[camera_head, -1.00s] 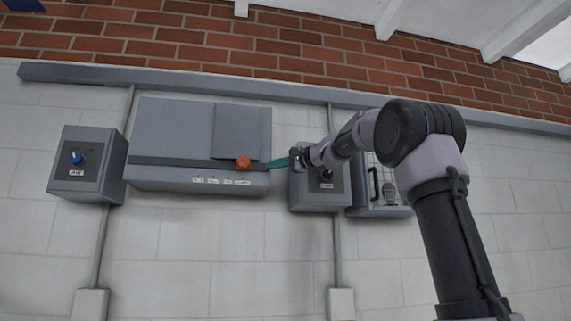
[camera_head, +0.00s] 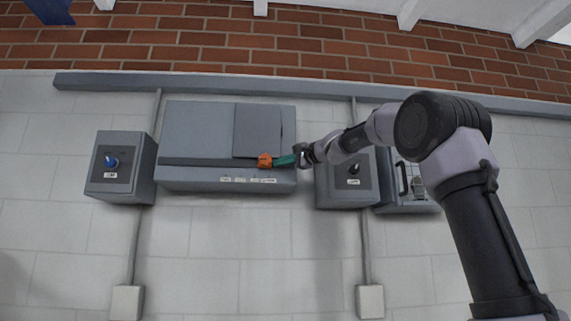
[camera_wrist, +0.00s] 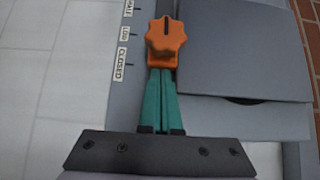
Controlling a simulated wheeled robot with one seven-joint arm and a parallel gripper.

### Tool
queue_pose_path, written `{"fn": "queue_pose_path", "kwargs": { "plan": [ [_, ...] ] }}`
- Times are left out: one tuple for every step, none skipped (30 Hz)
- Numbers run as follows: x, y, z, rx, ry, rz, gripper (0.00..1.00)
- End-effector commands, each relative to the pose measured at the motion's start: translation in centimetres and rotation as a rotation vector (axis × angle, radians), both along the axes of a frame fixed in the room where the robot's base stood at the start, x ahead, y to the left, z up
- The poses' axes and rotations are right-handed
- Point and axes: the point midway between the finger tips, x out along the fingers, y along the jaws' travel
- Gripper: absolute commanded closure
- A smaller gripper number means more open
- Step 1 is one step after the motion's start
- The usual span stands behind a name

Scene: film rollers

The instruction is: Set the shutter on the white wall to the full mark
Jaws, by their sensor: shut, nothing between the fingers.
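The shutter is a grey panel (camera_head: 257,130) on a grey wall box (camera_head: 195,125), with an orange knob (camera_head: 264,160) in a slot along its lower edge. Below the slot are several small labels (camera_head: 240,180). In the wrist view, the CLOSED label (camera_wrist: 120,65), LOW label (camera_wrist: 124,33) and part of another are legible; the orange knob (camera_wrist: 165,37) stands between about CLOSED and LOW. A sliver of dark opening shows at the panel's (camera_wrist: 240,50) trailing edge. My gripper (camera_head: 276,161) is shut, its green fingertips (camera_wrist: 160,72) against or very near the knob's right side, holding nothing.
A grey box with a blue dial (camera_head: 111,161) hangs to the left. To the right, behind my arm, are a box with a black dial (camera_head: 353,169) and a wire-fronted case with a black handle (camera_head: 402,180). A grey conduit (camera_head: 220,85) runs above.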

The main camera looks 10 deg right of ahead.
Motion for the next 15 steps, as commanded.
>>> {"fn": "queue_pose_path", "kwargs": {
  "plan": [
    [-0.1, 1.3, 0.0, 0.001, 0.001, 0.008, 1.0],
    [-0.1, 2.0, 0.0, 0.001, 0.001, 0.008, 1.0],
    [-0.1, 3.0, 0.0, 0.0, 0.0, 0.009, 1.0],
    [-0.1, 3.7, 0.0, 0.0, 0.0, 0.008, 1.0],
    [-0.1, 4.5, 0.0, 0.0, 0.0, 0.009, 1.0],
    [-0.1, 5.6, 0.0, 0.0, 0.0, 0.01, 1.0],
    [-0.1, 6.3, -0.1, 0.001, 0.001, 0.009, 1.0],
    [-0.1, 7.0, -0.1, 0.0, 0.0, 0.009, 1.0],
    [-0.1, 7.9, 0.0, 0.001, 0.001, 0.008, 1.0],
    [-0.2, 8.7, 0.0, -0.001, -0.001, 0.009, 1.0],
    [-0.1, 9.3, 0.0, 0.0, 0.0, 0.008, 1.0],
    [-0.1, 10.1, -0.1, 0.001, 0.001, 0.008, 1.0],
    [-0.1, 10.7, -0.1, 0.0, 0.0, 0.008, 1.0],
    [-0.1, 11.2, 0.0, 0.001, 0.001, 0.008, 1.0],
    [-0.1, 11.8, 0.0, 0.0, -0.001, 0.006, 1.0]
  ]
}}
